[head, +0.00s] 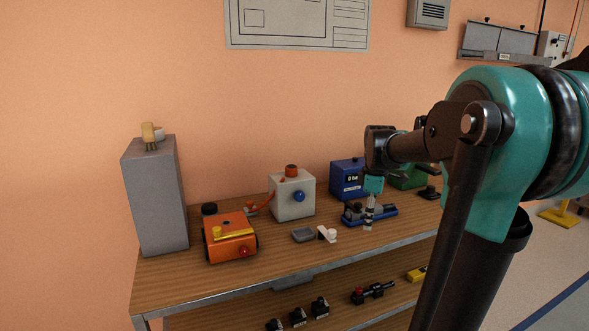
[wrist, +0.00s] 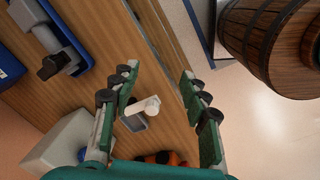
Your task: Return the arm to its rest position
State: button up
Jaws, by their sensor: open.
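My gripper (wrist: 161,74) is open in the wrist view, its two green fingers spread apart with nothing held between them. In the head view my gripper (head: 369,212) hangs pointing down over the right half of the wooden bench (head: 160,278), in front of a blue vise-like tool (head: 385,212). My arm reaches in from the right side of the head view. A small white piece (head: 327,234) stands on the bench left of the gripper; it also shows between the fingers in the wrist view (wrist: 142,108), lying beyond them on the bench.
A white box with a blue knob (head: 293,195), a blue box (head: 347,180), an orange machine (head: 231,240) and a tall grey block (head: 156,200) stand on the bench. Small tools lie on the lower shelf. A wooden barrel (wrist: 255,35) shows in the wrist view.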

jog(key=s+a+f+m+t, duration=0.3)
jog(key=s+f+m, duration=1.1)
jog(key=s+f, duration=0.4)
jog(key=shift+s+a+f, duration=0.25)
jog(key=shift+s+a, duration=0.05)
jog(key=shift+s, duration=0.15)
jog(key=shift+o, duration=0.3)
dwell(1.0)
